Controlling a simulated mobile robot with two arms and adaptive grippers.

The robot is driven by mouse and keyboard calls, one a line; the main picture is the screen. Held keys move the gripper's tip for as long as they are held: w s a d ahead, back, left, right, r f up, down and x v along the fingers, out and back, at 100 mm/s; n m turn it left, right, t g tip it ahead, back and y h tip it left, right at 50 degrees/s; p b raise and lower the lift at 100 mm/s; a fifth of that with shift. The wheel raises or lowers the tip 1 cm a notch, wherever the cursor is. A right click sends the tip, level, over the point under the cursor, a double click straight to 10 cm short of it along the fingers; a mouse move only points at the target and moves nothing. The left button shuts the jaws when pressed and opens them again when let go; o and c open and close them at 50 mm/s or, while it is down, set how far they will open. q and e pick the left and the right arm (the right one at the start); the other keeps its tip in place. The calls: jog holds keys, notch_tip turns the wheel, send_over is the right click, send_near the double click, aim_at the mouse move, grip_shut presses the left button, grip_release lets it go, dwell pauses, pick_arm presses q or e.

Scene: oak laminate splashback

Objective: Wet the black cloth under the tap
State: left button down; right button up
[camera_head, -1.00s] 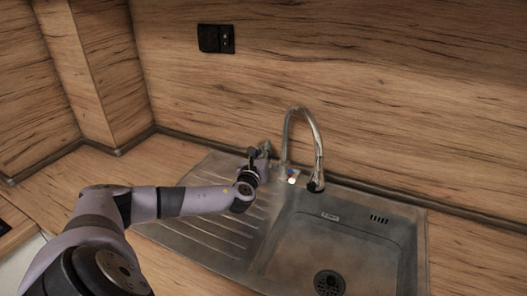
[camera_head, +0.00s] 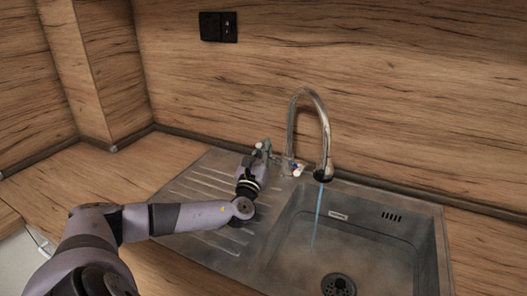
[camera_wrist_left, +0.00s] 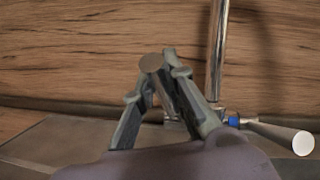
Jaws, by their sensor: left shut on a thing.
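The chrome tap (camera_head: 327,125) arches over the sink, and a thin blue stream of water (camera_head: 318,215) runs from its spout into the basin (camera_head: 300,235). My left gripper (camera_head: 264,148) is at the left of the tap's base, above the drainer. In the left wrist view its fingers (camera_wrist_left: 160,95) close around a short, round-ended bar (camera_wrist_left: 151,64), seemingly a tap handle. Another tap handle (camera_wrist_left: 285,137) with a white end and blue ring stands free to the right. I see no black cloth. My right gripper is not in view.
The ribbed drainer (camera_head: 195,190) lies left of the basin and is bare. The drain (camera_head: 338,285) is in the basin floor. A black socket (camera_head: 218,27) is on the wood splashback behind. The wooden worktop at left is clear.

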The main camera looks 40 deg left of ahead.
pick_arm(q)
jog(key=c, duration=1.6)
grip_release()
jog(key=v, duration=0.5)
jog(key=shift+s+d+f, duration=0.1)
jog(key=shift+s+f, duration=0.1)
jog(key=shift+s, duration=0.05)
jog(key=s+d, duration=0.5)
jog(key=s, duration=0.5)
jog(key=shift+r, duration=0.2)
jog(key=shift+s+d, duration=0.1)
